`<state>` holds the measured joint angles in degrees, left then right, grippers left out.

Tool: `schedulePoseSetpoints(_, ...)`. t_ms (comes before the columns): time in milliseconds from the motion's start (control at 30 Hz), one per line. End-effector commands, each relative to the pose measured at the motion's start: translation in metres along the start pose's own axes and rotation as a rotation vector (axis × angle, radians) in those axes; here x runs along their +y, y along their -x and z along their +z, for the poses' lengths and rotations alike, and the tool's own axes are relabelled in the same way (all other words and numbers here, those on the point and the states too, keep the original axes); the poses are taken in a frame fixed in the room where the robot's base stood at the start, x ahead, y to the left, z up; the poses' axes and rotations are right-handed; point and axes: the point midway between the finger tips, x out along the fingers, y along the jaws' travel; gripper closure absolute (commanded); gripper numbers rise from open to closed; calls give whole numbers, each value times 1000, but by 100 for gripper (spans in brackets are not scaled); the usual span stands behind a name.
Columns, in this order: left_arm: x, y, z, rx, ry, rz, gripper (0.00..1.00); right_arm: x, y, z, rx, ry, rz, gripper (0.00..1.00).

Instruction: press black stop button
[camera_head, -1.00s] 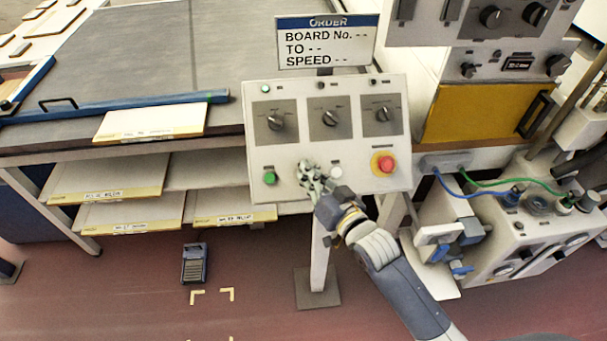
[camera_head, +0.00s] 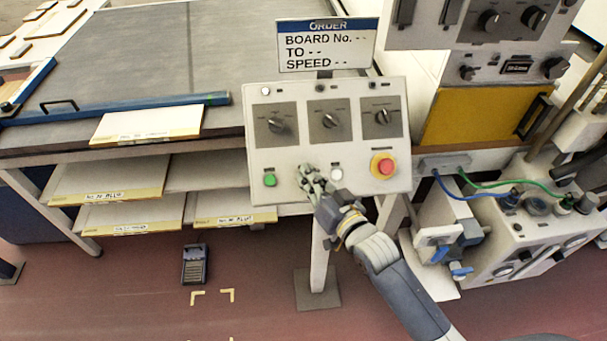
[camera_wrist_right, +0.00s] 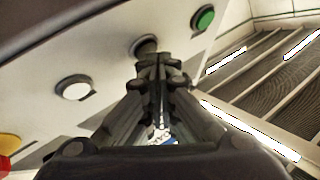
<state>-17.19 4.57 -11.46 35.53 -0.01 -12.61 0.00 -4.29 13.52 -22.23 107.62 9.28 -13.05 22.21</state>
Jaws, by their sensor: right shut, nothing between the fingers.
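The control panel (camera_head: 325,150) is a pale box with three dials above a row of buttons. The black stop button (camera_wrist_right: 145,45) shows in the right wrist view, between the green and white buttons; in the head view my gripper hides it. My right gripper (camera_head: 305,170) is shut and empty. Its fingertips (camera_wrist_right: 157,62) are at the black button and seem to touch it, though the exact contact is hard to tell. My left gripper is not in view.
The green button (camera_head: 269,180) is left of my gripper, the white button (camera_head: 337,174) close on its right. A red emergency knob on a yellow base (camera_head: 384,165) is further right. An order sign (camera_head: 327,45) stands above the panel. A pale indicator lamp (camera_head: 265,90) is at upper left.

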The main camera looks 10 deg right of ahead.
Motion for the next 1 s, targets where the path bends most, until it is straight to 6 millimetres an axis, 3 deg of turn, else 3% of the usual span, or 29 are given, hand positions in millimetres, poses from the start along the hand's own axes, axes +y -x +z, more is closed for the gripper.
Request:
schedulePoseSetpoints(100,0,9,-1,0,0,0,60,-4,4,-6,1,0,0,100)
schedulePoseSetpoints(467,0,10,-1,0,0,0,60,-5,6,-6,3,0,-1,100)
schedulePoseSetpoints(1000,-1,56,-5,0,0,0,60,-29,39,-32,2,-1,-1,100)
